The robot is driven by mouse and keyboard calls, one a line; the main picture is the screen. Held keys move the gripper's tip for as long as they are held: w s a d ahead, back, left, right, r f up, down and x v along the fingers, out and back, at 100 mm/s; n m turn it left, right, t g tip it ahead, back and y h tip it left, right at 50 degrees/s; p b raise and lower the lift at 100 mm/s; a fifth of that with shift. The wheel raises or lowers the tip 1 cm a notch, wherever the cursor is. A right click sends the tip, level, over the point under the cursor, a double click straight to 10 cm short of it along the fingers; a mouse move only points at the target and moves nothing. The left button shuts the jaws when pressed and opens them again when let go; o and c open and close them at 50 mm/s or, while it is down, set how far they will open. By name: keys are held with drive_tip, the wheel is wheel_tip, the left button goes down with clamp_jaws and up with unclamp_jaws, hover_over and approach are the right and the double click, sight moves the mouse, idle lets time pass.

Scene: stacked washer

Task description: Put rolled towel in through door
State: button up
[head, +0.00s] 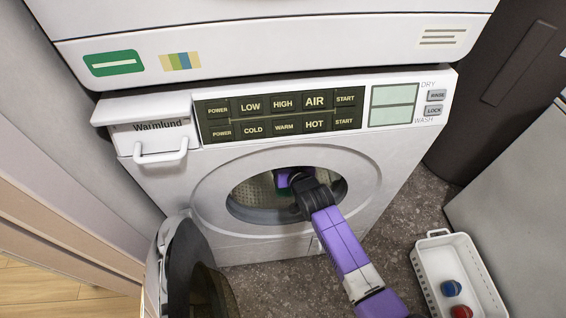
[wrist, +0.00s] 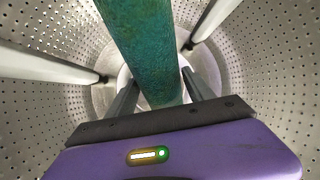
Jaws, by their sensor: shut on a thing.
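The rolled towel (wrist: 143,45) is a teal, textured roll. In the wrist view it runs from the top edge down between the fingers of my gripper (wrist: 160,88). My gripper is shut on it, and both are inside the perforated metal drum (wrist: 55,85). In the head view my gripper (head: 288,180) reaches through the round opening of the lower washer (head: 170,190). The towel is largely hidden there by my gripper and the rim. The round door (head: 185,270) stands swung open at the lower left.
Pale drum paddles (wrist: 40,68) stick inward on both sides of the towel. A white basket (head: 432,262) with a blue and a red item stands on the floor at the right. A wall is close on the left. A second machine (head: 270,45) is stacked above.

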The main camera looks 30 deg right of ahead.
drive_tip(key=o, duration=1.5)
drive_tip(key=shift+o, duration=0.2)
drive_tip(key=p+v, duration=0.1)
drive_tip(key=v, duration=0.6)
drive_tip(key=shift+s+r, duration=0.2)
drive_tip(key=shift+s, duration=0.15)
drive_tip(key=shift+a+p, duration=0.1)
drive_tip(key=shift+p, duration=0.2)
